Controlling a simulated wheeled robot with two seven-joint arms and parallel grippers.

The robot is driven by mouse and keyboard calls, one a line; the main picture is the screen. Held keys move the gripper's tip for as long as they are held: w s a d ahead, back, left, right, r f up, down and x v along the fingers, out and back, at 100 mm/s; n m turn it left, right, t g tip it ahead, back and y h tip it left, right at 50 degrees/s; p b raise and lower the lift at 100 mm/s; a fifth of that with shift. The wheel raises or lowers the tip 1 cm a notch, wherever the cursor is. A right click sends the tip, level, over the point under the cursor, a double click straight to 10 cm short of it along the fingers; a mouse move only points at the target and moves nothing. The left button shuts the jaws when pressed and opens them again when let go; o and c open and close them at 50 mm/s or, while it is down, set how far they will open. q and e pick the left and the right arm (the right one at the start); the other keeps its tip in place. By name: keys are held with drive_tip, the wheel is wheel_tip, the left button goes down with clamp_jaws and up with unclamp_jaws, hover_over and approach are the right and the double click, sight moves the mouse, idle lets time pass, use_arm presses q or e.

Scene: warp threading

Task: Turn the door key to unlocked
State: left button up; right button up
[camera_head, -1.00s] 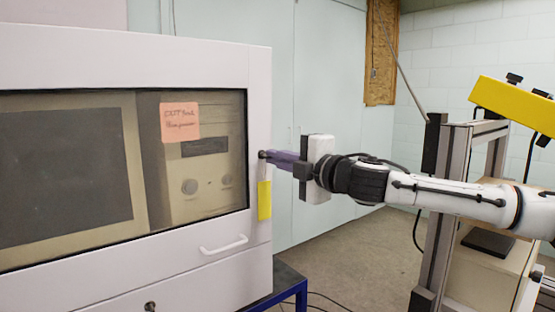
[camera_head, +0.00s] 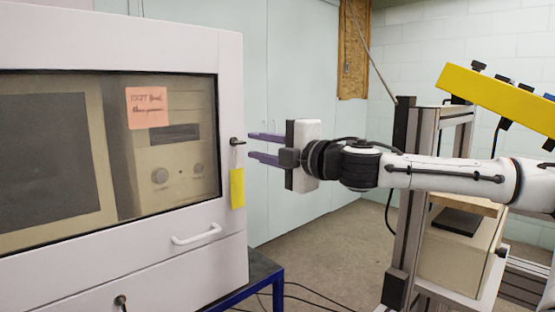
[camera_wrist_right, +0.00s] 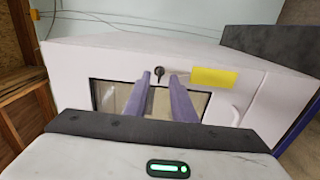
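The door key (camera_head: 237,141) is a small dark key on the right edge of the white cabinet's door frame, above a yellow label (camera_head: 237,188). It looks roughly horizontal in the head view. In the right wrist view the key (camera_wrist_right: 159,72) shows beyond and between the two purple fingers. My right gripper (camera_head: 250,146) is open and empty, its fingers apart one above the other, pointing at the key from the right with a small gap. It also shows in the wrist view (camera_wrist_right: 159,78). My left gripper is not in view.
The white cabinet (camera_head: 120,50) has a window with a pink note (camera_head: 147,107), a door handle (camera_head: 196,234) and a second lock (camera_head: 121,301) below. It stands on a blue-legged table (camera_head: 262,280). A metal frame with a yellow bar (camera_head: 500,95) stands at right.

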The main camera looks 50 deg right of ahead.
drive_tip(key=s+b, duration=0.1)
drive_tip(key=s, duration=0.5)
drive_tip(key=shift+s+a, duration=0.3)
drive_tip(key=shift+a, duration=0.05)
